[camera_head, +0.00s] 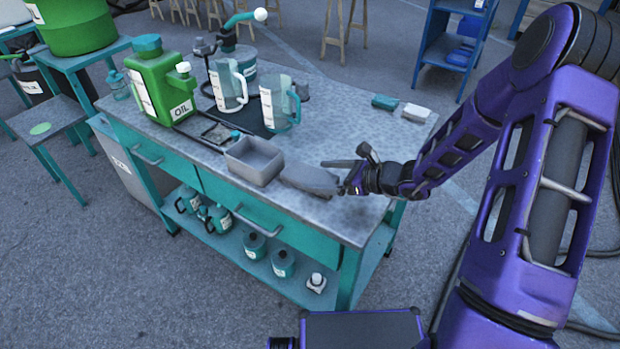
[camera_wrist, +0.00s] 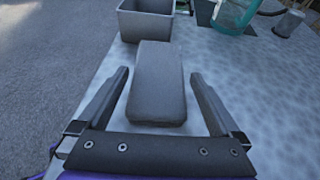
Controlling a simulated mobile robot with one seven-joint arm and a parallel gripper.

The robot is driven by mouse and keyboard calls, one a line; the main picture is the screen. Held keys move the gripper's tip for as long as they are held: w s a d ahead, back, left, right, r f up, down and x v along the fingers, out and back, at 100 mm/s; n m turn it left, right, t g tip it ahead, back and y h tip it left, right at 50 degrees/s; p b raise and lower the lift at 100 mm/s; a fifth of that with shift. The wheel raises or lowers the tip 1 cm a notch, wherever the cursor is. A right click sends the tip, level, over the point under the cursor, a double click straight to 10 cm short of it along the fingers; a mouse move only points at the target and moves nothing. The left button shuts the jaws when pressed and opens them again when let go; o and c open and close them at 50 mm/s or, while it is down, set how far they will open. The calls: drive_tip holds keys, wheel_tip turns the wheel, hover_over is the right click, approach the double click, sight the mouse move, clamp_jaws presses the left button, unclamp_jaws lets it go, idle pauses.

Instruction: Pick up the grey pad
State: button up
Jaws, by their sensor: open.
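The grey pad (camera_head: 309,178) lies flat on the workbench top (camera_head: 345,125), near its front edge and just right of a grey open bin. In the wrist view the pad (camera_wrist: 158,85) is a dark grey rounded block between my two fingers, with a gap on each side. My gripper (camera_head: 338,176) is open at the pad's right end. In the wrist view my gripper (camera_wrist: 158,90) has its fingers spread on either side of the pad, not touching it.
The grey bin (camera_head: 254,160) stands close beyond the pad and also shows in the wrist view (camera_wrist: 146,20). A green oil can (camera_head: 163,90), clear jugs (camera_head: 279,103) and a dark tray are farther back.

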sight(310, 175)
drive_tip(key=x, duration=0.3)
drive_tip(key=shift+w+a+f, duration=0.1)
drive_tip(key=shift+a, duration=0.25)
drive_tip(key=c, duration=1.1)
